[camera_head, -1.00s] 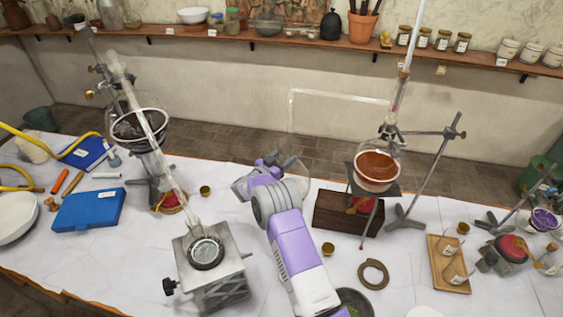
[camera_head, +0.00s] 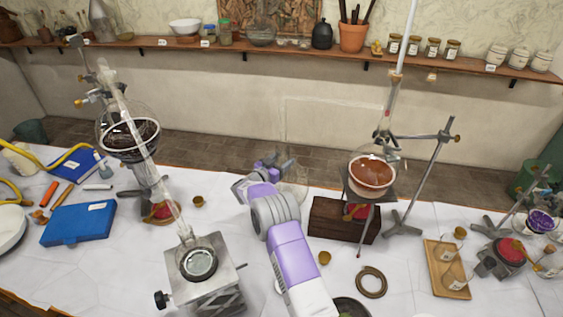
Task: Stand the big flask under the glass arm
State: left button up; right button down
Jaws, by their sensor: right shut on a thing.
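My right gripper (camera_head: 272,172) is at the far side of the table, left of the wooden block. It is shut on a faint clear glass thing (camera_head: 294,182), seemingly the big flask. Much of the glass is hidden behind my wrist or too transparent to make out. The glass arm (camera_head: 150,160) slopes down rightward from the round glass vessel (camera_head: 130,135) on the left stand. Its lower end is over a metal jack (camera_head: 207,291) with a dark ring (camera_head: 199,264) on top. The jack is nearer and left of my gripper. My left gripper is not in view.
A wooden block (camera_head: 328,222) and a stand with a brown-filled vessel (camera_head: 372,176) are right of my gripper. A small brass cup (camera_head: 324,258) and a coiled ring (camera_head: 371,282) lie nearer. A blue case (camera_head: 78,223) is left. Bare white cloth separates jack and forearm.

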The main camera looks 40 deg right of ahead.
jog(key=shift+a+r, duration=0.15)
jog(key=shift+r, duration=0.1)
jog(key=shift+f+b, duration=0.35)
jog(key=shift+f, duration=0.05)
dwell(0.5)
jog(key=shift+c, duration=1.1)
grip_release()
jog(key=shift+o, duration=0.6)
jog(key=shift+f, duration=0.3)
jog(key=shift+o, duration=0.5)
jog(key=shift+r, duration=0.1)
jog(key=shift+a, duration=0.15)
